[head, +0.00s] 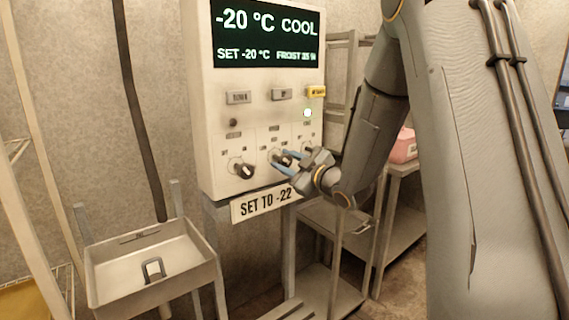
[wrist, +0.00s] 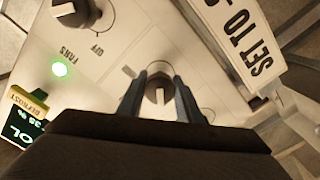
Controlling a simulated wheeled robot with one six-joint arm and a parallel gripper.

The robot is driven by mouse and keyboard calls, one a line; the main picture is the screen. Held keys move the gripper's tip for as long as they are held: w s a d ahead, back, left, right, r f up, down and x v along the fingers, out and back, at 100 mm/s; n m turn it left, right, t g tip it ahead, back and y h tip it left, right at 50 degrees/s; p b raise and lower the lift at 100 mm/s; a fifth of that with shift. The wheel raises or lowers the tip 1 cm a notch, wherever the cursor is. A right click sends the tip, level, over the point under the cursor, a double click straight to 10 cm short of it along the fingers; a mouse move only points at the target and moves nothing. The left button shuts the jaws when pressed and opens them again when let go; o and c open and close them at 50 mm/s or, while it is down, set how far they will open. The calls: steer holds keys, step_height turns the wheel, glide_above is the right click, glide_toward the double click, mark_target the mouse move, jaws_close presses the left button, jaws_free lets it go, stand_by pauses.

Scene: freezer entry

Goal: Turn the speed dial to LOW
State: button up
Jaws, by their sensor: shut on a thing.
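A white control panel (head: 225,115) carries a row of dials below its display. My gripper (head: 281,162) is at the middle dial (head: 284,157), with its two blue-grey fingers closed on the knob. In the wrist view, the fingers (wrist: 160,80) stand on either side of this black knob (wrist: 158,97), which has a pale pointer mark. The left dial (head: 243,170) is free. A dial marked FANS and OFF (wrist: 75,12) shows in the wrist view; in the head view my gripper hides it. The middle dial's lettering is too small to read, so I cannot confirm its name.
The display (head: 265,32) reads -20 °C COOL. A green light (head: 308,113) is lit below a yellow button (head: 316,91). A metal tray (head: 155,265) stands lower left, and a shelf unit (head: 330,218) stands behind my arm.

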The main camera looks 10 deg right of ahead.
steer(key=o, duration=1)
steer(key=shift+o, duration=0.2)
steer(key=b+v, duration=0.1)
steer(key=v, duration=0.7)
steer(key=shift+w, duration=0.1)
